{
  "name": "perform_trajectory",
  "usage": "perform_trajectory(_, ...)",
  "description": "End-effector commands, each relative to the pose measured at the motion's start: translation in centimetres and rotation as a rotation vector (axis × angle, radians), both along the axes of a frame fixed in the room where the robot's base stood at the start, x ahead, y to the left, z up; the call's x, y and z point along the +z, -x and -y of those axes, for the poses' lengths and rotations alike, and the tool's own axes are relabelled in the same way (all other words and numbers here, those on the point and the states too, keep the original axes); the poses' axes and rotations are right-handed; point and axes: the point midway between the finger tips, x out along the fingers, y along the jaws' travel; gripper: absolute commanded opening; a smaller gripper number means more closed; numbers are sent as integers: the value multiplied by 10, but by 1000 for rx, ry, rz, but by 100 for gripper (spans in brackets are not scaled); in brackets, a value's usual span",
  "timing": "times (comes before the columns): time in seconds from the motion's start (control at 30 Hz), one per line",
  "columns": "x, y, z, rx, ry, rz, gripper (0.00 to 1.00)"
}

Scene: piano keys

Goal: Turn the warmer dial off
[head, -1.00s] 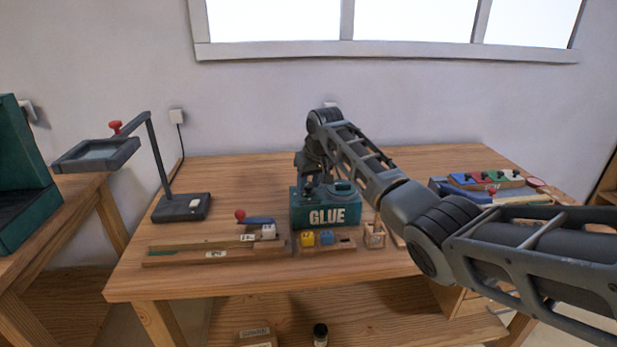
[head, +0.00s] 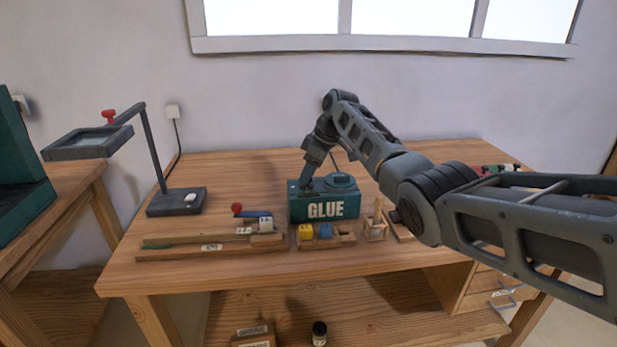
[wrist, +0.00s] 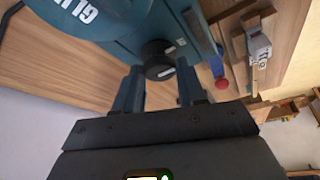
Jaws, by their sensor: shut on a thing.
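The glue warmer is a teal box (head: 325,209) marked GLUE, with a round pot opening on top at its right side. Its top and white lettering also show in the wrist view (wrist: 115,32). The warmer dial (wrist: 157,58) is a black knob with a white mark, seen between my fingers in the wrist view. In the head view the dial is hidden behind my gripper. My gripper (wrist: 160,85) is shut on the dial. In the head view my gripper (head: 305,183) reaches down onto the left part of the warmer's top.
A magnifier lamp (head: 175,202) stands at the left of the bench (head: 230,172). Wooden strips (head: 210,248), a red-knobbed tool (head: 238,208) and a tray with coloured blocks (head: 325,238) lie in front. A small wooden rack (head: 375,228) is at the warmer's right front.

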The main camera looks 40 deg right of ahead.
Motion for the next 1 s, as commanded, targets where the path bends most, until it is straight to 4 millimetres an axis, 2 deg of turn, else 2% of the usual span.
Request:
perform_trajectory(0.67,0,0,0,59,1,0,10)
perform_trajectory(0.7,0,0,0,59,1,0,43)
perform_trajectory(0.9,0,0,0,58,1,-1,62)
perform_trajectory(1.0,0,0,0,58,1,-1,64)
